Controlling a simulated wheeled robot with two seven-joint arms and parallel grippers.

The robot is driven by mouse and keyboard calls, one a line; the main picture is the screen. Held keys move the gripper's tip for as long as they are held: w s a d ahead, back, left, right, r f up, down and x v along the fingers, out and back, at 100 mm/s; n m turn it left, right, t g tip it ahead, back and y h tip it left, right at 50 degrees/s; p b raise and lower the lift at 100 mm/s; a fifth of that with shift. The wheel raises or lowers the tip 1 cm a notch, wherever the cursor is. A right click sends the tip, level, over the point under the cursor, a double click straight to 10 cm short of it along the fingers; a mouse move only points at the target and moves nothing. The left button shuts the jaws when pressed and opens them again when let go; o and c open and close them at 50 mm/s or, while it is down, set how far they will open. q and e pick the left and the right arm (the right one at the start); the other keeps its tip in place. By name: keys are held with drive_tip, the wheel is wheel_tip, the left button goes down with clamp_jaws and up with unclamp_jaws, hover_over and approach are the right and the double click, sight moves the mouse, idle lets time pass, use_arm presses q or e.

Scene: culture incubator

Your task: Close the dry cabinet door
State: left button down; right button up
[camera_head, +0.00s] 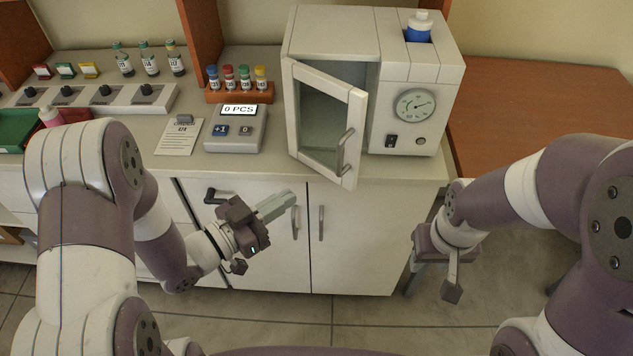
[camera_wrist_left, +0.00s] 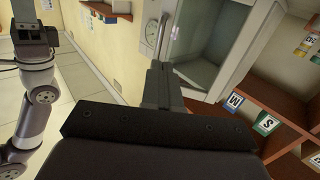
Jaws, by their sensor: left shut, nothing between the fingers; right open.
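The white dry cabinet (camera_head: 333,40) stands on the counter, a round gauge on its front. Its windowed door (camera_head: 325,122) is hinged on the left and stands partly open, swung out toward me. The grey door handle (camera_head: 345,150) is on the door's free right edge. My left gripper (camera_head: 284,204) is shut and empty, below and to the left of the door, in front of the lower cupboard. The left wrist view shows its closed fingers (camera_wrist_left: 158,84) with the door (camera_wrist_left: 225,50) beyond them. My right gripper (camera_head: 437,270) is open and empty, low at the right of the counter.
Left of the cabinet are a counting device (camera_head: 236,128), a paper sheet (camera_head: 179,137) and a rack of capped vials (camera_head: 240,92). A blue-filled bottle (camera_head: 419,27) sits in the cabinet's top. The lower cupboard (camera_head: 350,235) has protruding handles. A brown table (camera_head: 535,100) stands at right.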

sight(337, 167)
use_arm(q)
drive_tip(key=p+x, duration=0.1)
drive_tip(key=x, duration=0.9)
drive_tip(key=shift+w+d, duration=0.1)
use_arm(e)
drive_tip(key=shift+s+a+r, duration=0.15)
drive_tip(key=shift+s+r, duration=0.05)
drive_tip(key=shift+r, duration=0.45)
use_arm(q)
drive_tip(key=shift+w, duration=0.1)
use_arm(e)
drive_tip(key=shift+f, duration=0.1)
